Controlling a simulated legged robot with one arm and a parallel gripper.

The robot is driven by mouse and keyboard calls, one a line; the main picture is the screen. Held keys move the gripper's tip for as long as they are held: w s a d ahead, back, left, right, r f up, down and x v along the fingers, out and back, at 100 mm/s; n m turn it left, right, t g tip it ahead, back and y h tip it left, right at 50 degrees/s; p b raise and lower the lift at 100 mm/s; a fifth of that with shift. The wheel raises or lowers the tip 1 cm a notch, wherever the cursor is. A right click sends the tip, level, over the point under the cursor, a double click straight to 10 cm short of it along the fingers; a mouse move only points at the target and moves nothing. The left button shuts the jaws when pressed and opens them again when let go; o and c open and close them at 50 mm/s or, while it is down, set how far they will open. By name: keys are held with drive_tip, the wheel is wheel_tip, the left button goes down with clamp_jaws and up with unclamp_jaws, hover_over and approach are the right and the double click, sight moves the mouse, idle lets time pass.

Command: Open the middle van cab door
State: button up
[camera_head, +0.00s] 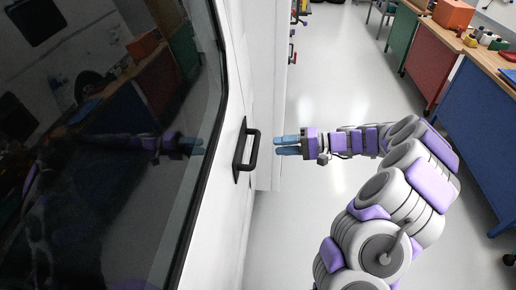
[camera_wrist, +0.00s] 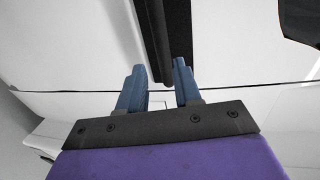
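The white van cab door (camera_head: 226,165) stands at the left in the head view, with a large dark window (camera_head: 110,140) that mirrors the room and my arm. Its black bar handle (camera_head: 252,150) sticks out from the door; it also shows in the wrist view (camera_wrist: 154,40) at the top middle. My gripper (camera_head: 279,146) is just right of the handle, pointing at it, with a small gap. In the wrist view its two blue fingers (camera_wrist: 158,85) are apart and nothing is between them. The door looks shut.
Workbenches with blue and red fronts (camera_head: 435,70) run along the right side, with an orange box (camera_head: 453,13) and small items on top. The grey floor (camera_head: 325,85) between van and benches is clear.

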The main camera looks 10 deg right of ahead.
sight(255, 148)
drive_tip(key=x, duration=0.6)
drive_tip(key=s+r+x, duration=0.1)
drive_tip(key=x, duration=0.2)
drive_tip(key=shift+s+a+b, duration=0.1)
drive_tip(key=shift+a+b, duration=0.15)
drive_tip(key=shift+b, duration=0.1)
drive_tip(key=shift+a+f, duration=0.1)
drive_tip(key=shift+f, duration=0.15)
drive_tip(key=shift+w+d+f, duration=0.2)
drive_tip(key=shift+w+d, duration=0.5)
drive_tip(key=shift+d, duration=0.1)
drive_tip(key=a, duration=0.3)
drive_tip(key=shift+a+b, duration=0.25)
drive_tip(key=shift+b, duration=0.05)
drive_tip(key=shift+d+f, duration=0.1)
drive_tip(key=shift+d, duration=0.3)
drive_tip(key=c, duration=0.5)
drive_tip(key=shift+a, duration=0.1)
clamp_jaws()
